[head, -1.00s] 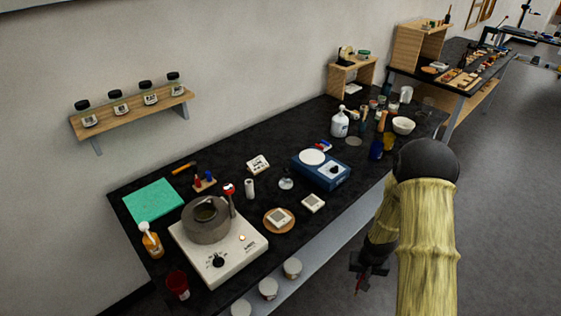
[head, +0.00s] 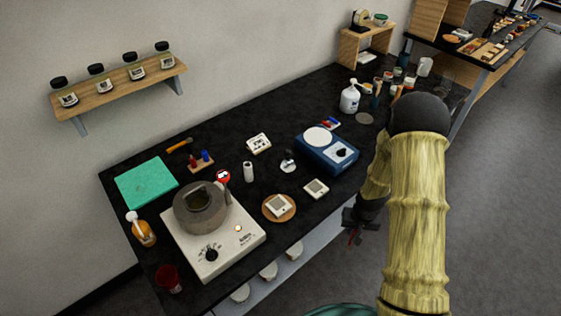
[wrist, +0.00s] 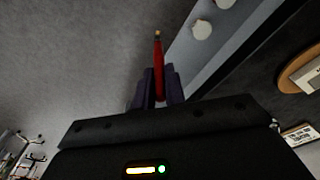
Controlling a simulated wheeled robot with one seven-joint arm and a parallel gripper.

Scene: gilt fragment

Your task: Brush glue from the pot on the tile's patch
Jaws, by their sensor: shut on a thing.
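My gripper (head: 358,222) is shut on a slim red tool, seemingly the brush (wrist: 158,68), which points away from the fingers in the wrist view. The gripper hangs off the bench's front edge, right of the tiles. The grey pot (head: 201,207) stands on a white hotplate (head: 207,262) with a lit orange lamp; its contents look dark. One pale tile with a grey square patch (head: 279,205) lies on a round wooden board (head: 266,214). A similar pale piece (head: 316,188) lies to its right. The brush's tip is small, and I cannot tell whether it carries glue.
A blue device (head: 327,152) with a white round plate stands behind the tiles. A red round-headed thing (head: 222,177) is by the pot. A red cup (head: 169,279) and an amber bottle (head: 140,230) stand left. White-lidded jars (head: 268,271) sit below the bench edge.

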